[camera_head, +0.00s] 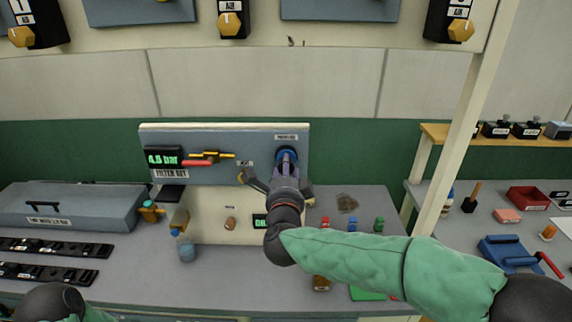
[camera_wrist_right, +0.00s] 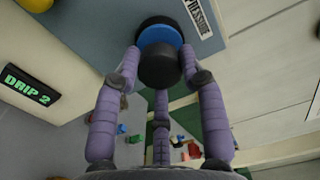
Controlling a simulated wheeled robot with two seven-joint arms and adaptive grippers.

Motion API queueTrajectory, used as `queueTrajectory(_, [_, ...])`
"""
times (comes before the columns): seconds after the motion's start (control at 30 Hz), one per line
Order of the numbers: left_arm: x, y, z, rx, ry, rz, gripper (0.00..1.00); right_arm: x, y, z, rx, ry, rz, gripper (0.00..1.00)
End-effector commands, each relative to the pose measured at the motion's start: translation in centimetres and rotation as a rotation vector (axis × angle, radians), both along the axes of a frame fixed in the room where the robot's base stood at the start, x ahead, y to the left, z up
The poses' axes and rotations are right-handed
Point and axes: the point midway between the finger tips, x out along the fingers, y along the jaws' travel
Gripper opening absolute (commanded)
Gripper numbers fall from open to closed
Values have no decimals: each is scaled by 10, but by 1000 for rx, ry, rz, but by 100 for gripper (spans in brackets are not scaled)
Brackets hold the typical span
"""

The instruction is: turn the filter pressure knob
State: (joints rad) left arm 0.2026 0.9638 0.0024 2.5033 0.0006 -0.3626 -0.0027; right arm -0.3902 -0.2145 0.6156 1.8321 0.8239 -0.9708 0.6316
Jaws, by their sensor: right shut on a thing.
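The pressure knob (camera_head: 287,154) sits at the right end of the grey panel (camera_head: 225,142), under a small white label. It has a blue ring and dark parts. In the right wrist view the knob (camera_wrist_right: 160,36) has a black cap, with a label reading PRESSURE beside it. My right gripper (camera_head: 285,168) is at the panel with its purple fingers shut on the knob. The fingertips (camera_wrist_right: 160,62) sit around the black cap. The green display (camera_head: 163,156) at the panel's left reads about 4.5 bar. My left gripper is out of view.
A yellow and red valve handle (camera_head: 205,158) is on the panel's left half. A cream post (camera_head: 462,130) stands to the right.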

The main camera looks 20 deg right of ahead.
Motion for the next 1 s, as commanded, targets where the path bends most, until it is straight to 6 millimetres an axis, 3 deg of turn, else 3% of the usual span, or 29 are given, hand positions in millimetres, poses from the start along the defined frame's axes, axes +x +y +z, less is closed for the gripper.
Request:
queueTrajectory(0.6, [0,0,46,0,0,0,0,0,0,1,-540,159,2,9])
queueTrajectory(1.0, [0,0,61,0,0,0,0,0,0,-1,-743,216,2,9])
